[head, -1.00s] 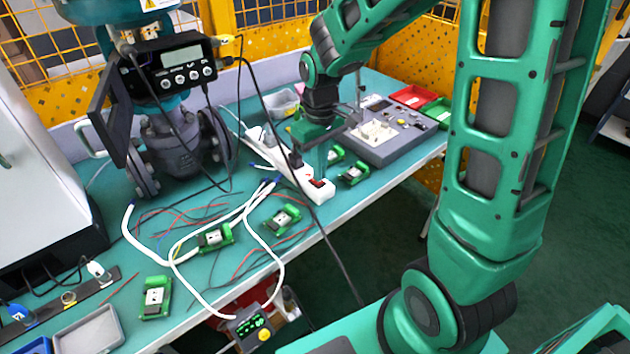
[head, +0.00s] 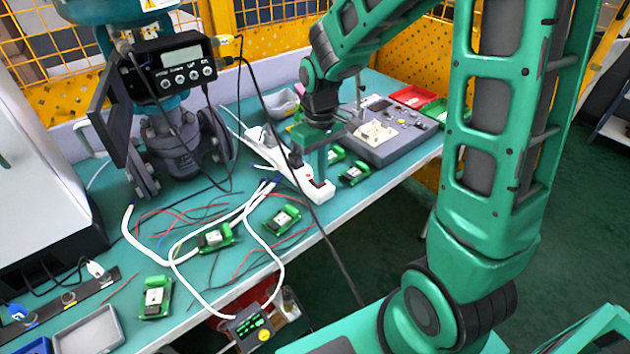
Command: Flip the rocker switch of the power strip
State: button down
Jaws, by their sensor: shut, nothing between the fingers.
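The white power strip (head: 300,176) lies slantwise on the green table, with black plugs and cords at its upper part. Its red rocker switch (head: 319,183) is at the near lower end, partly hidden by my fingertips. My gripper (head: 319,177) points down with its fingers shut and empty, right at the switch. I cannot tell whether the tips touch the rocker or which way it is tipped.
A valve with a positioner (head: 182,72) stands at the back left. A grey control box (head: 390,135) and a red bin (head: 414,96) are to the right. Small green modules (head: 283,219) and loose wires lie on the table. A black cable hangs over the front edge.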

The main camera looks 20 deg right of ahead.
notch_tip(320, 180, up, 7)
dwell(0.8)
dwell(0.5)
jog(key=s+d+r+m, duration=0.1)
jog(key=s+d+m, duration=0.3)
jog(key=s, duration=0.8)
jog(key=s+d+r+m, duration=0.1)
jog(key=s+d+m, duration=0.4)
jog(key=s+d, duration=0.4)
jog(key=s, duration=0.3)
jog(key=shift+d+r, duration=0.15)
jog(key=shift+d, duration=0.1)
jog(key=w+a+r+n, duration=0.1)
jog(key=w+a+n, duration=0.2)
jog(key=w, duration=0.5)
jog(key=w+a+r+n+g, duration=0.1)
jog(key=w+a+r+n, duration=0.1)
jog(key=w+a, duration=0.4)
jog(key=w+a+r+n, duration=0.1)
jog(key=w+a+n, duration=0.3)
jog(key=w, duration=0.8)
jog(key=shift+a+r+g, duration=0.2)
jog(key=shift+r+g, duration=0.1)
jog(key=shift+r, duration=0.05)
